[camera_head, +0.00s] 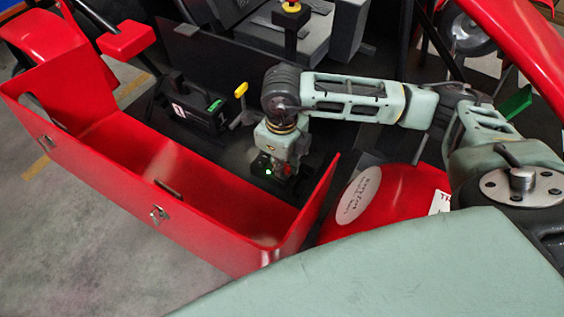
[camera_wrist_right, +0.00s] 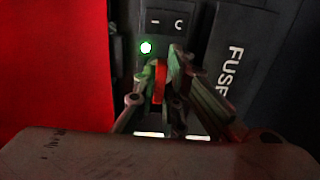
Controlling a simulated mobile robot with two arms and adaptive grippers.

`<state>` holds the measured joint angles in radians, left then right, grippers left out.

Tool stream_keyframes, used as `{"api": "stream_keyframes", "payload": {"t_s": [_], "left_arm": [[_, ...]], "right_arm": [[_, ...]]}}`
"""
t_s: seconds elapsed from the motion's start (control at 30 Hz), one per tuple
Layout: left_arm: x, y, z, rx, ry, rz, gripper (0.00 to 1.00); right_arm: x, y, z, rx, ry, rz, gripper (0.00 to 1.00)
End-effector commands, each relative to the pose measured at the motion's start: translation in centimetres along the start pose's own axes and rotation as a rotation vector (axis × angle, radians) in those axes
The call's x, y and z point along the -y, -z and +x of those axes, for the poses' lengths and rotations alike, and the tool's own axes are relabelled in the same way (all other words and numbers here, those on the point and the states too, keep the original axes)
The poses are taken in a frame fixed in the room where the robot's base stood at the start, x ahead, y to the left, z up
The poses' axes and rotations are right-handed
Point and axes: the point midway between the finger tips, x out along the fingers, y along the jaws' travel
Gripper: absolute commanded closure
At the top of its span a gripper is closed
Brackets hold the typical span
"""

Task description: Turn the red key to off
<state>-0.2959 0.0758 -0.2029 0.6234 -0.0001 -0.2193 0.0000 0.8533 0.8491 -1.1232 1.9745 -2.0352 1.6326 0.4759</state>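The red key (camera_wrist_right: 160,82) shows in the right wrist view as a narrow red upright piece on a dark panel. My right gripper (camera_wrist_right: 161,72) has one finger on each side of it, close against it, and looks shut on it. In the head view my right gripper (camera_head: 280,170) points down at the dark key panel (camera_head: 262,164), where the green light also shows; the key is mostly hidden there. My left gripper is not in view.
A panel marked "FUSE" (camera_wrist_right: 229,75) lies right of the fingers, and a marked switch (camera_wrist_right: 166,21) lies beyond them. In the head view a red side box (camera_head: 130,150) stands left of the gripper, and a yellow-topped lever (camera_head: 241,90) stands behind it.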

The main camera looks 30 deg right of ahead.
Motion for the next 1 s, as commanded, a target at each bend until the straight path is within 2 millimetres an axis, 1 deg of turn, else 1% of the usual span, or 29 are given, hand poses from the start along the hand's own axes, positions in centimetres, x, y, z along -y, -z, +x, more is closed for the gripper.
{"api": "stream_keyframes", "payload": {"t_s": [0.03,0.07,0.37,1.0], "left_arm": [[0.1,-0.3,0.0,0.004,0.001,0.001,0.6],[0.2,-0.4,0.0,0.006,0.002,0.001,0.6],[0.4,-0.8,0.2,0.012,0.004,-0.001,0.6],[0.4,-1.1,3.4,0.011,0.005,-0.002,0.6]], "right_arm": [[0.0,0.0,0.0,0.0,0.001,0.0,0.98],[0.0,0.0,0.0,0.0,0.001,0.001,1.0],[0.0,0.0,0.0,0.0,0.001,-0.009,1.0],[0.1,0.0,0.2,0.001,0.002,-0.342,1.0]]}}
